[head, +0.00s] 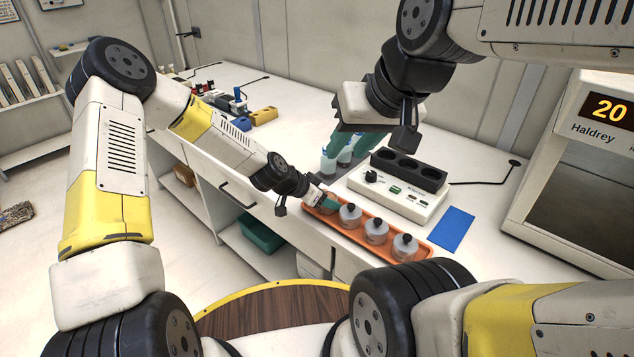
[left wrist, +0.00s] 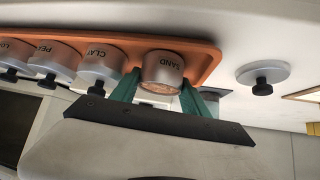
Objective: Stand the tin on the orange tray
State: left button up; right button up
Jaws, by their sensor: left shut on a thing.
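The tin (left wrist: 162,72), a grey pot lettered SAND with no lid and brown contents showing, is between the green fingers of my left gripper (left wrist: 165,95). It is over one end of the orange tray (left wrist: 206,60); I cannot tell whether its base touches the tray. In the head view my left gripper (head: 308,202) is low at the left end of the orange tray (head: 363,246), and the tin (head: 327,204) is partly hidden. Several lidded pots (head: 376,231) stand in a row on the tray. My right gripper (head: 352,150) is raised behind the tray, its green fingers apart and empty.
A white device (head: 397,200) with a black block on top stands behind the tray. A blue mat (head: 451,228) lies right of it. A knobbed lid (left wrist: 263,75) lies on the table beside the tray.

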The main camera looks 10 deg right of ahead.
pick_arm(q)
jog(key=o, duration=1.2)
jog(key=shift+a+r, duration=0.2)
jog(key=shift+r, duration=0.05)
jog(key=s+a+r+n+y, duration=0.1)
jog(key=s+a+r+y, duration=0.15)
jog(key=a+r, duration=0.5)
jog(key=s+a+r+n+y, duration=0.15)
jog(key=s+a+r, duration=0.25)
jog(key=a+r, duration=0.4)
jog(key=s+a+r+n, duration=0.3)
jog(key=s+a+r, duration=0.2)
jog(key=s, duration=0.1)
jog(key=s+a+r+n+t+y, duration=0.1)
jog(key=s+a+r+n, duration=0.2)
jog(key=s+a+r, duration=0.1)
jog(key=s+a+r+n+t+y, duration=0.1)
jog(key=s+a+r+n, duration=0.2)
jog(key=s+a+r, duration=0.2)
jog(key=shift+s+a+r+n, duration=0.15)
jog(key=shift+s+r+n, duration=0.05)
jog(key=shift+s+r, duration=0.5)
jog(key=shift+s+a+r+n, duration=0.15)
jog(key=shift+s+r, duration=0.5)
jog(key=shift+r, duration=0.05)
